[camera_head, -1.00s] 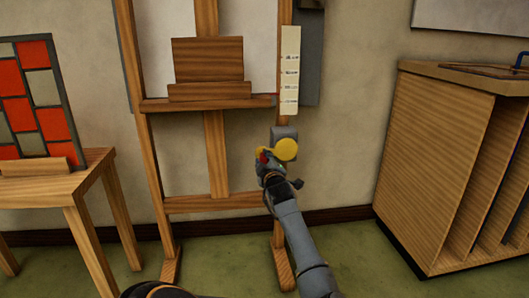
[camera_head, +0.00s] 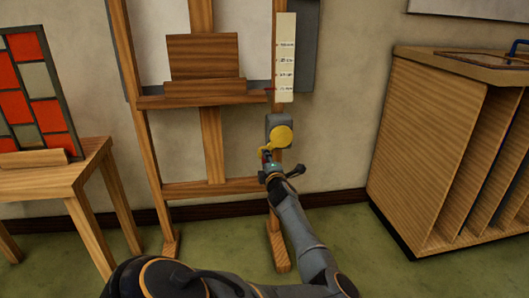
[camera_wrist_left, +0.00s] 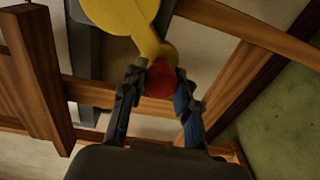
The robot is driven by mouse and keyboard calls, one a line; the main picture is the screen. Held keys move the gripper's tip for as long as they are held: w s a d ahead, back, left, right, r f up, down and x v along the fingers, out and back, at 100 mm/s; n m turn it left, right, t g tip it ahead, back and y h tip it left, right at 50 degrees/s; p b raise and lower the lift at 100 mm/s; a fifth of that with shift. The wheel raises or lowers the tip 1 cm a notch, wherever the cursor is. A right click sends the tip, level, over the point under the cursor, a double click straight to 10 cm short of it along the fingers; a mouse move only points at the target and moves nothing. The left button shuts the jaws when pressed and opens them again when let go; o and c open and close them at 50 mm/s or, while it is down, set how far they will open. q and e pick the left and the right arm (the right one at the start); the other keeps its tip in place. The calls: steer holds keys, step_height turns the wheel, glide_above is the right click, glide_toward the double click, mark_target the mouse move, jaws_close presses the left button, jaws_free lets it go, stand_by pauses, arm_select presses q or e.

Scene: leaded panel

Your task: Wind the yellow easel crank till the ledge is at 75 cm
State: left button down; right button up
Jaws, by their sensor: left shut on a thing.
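The yellow crank (camera_head: 281,137) sits on a grey housing (camera_head: 275,121) on the easel's right post. Its arm points down and left, and it also shows in the left wrist view (camera_wrist_left: 120,14). My left gripper (camera_head: 267,160) is shut on the crank's red knob (camera_wrist_left: 160,80), which sits between both fingers. The easel's wooden ledge (camera_head: 200,101) runs across the posts, its right end near the bottom of a pale scale card (camera_head: 285,60). The card's figures are too small to read. My right gripper is not in view.
A wooden table (camera_head: 50,183) with a red and grey leaded panel (camera_head: 40,95) stands at the left. A wooden rack (camera_head: 425,140) with upright slots stands at the right. Green floor lies open between the easel and rack.

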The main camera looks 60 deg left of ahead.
arm_select(q)
steer(key=shift+f, duration=0.35)
steer(key=c, duration=1.1)
jaws_free()
steer(key=shift+o, duration=0.6)
steer(key=shift+r, duration=0.1)
steer(key=v, duration=0.7)
steer(key=shift+d, duration=0.3)
steer(key=shift+r, duration=0.1)
